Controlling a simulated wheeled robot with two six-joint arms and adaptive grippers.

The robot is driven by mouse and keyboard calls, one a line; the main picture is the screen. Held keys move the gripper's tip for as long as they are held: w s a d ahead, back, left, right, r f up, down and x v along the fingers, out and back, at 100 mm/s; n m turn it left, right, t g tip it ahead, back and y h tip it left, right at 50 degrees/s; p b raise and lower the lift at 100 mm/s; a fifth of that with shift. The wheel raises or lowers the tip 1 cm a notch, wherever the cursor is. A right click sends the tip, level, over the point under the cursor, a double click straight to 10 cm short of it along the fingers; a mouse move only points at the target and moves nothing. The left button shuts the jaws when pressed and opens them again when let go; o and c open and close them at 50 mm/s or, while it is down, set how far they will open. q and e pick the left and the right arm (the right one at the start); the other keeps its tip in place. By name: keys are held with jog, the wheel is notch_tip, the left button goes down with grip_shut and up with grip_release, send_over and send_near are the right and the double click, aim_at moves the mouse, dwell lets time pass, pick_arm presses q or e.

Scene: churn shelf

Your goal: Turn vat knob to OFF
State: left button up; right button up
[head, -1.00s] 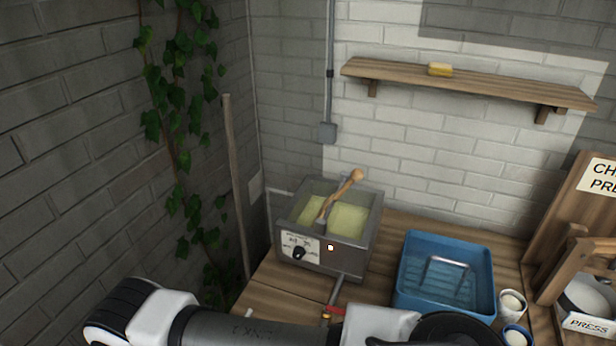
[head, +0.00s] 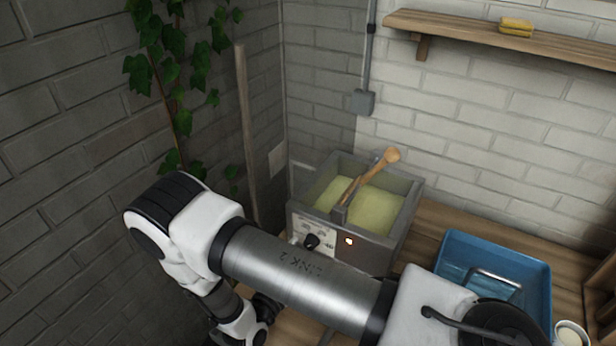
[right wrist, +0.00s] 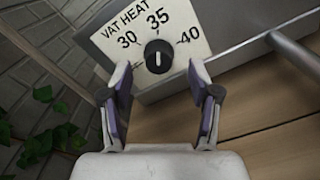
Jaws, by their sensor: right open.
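The vat knob (right wrist: 158,56) is a round black dial on a white VAT HEAT plate (right wrist: 112,38) marked 30, 35 and 40. Its white mark points up towards 35; no OFF label shows in the right wrist view. The knob also shows in the head view (head: 311,241), on the front of the grey metal vat (head: 372,252). My right gripper (right wrist: 160,68) is open, its two fingers spread below and to either side of the knob, with nothing between the pads. My left gripper is not in view.
A wooden-handled paddle (head: 372,172) leans in the vat's yellowish contents. A blue tray (head: 455,250) stands to the right on the wooden counter. A metal pipe (right wrist: 295,52) sticks out right of the plate. Ivy hangs left.

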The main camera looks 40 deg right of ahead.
jog(key=shift+p+x, duration=0.75)
jog(key=shift+x, duration=0.15)
jog(key=shift+d+r, duration=0.2)
jog(key=shift+d, duration=0.25)
jog(key=shift+a, duration=0.1)
jog(key=shift+w, duration=0.1)
jog(key=c, duration=1.2)
jog(key=shift+o, duration=0.2)
jog(key=shift+f, duration=0.1)
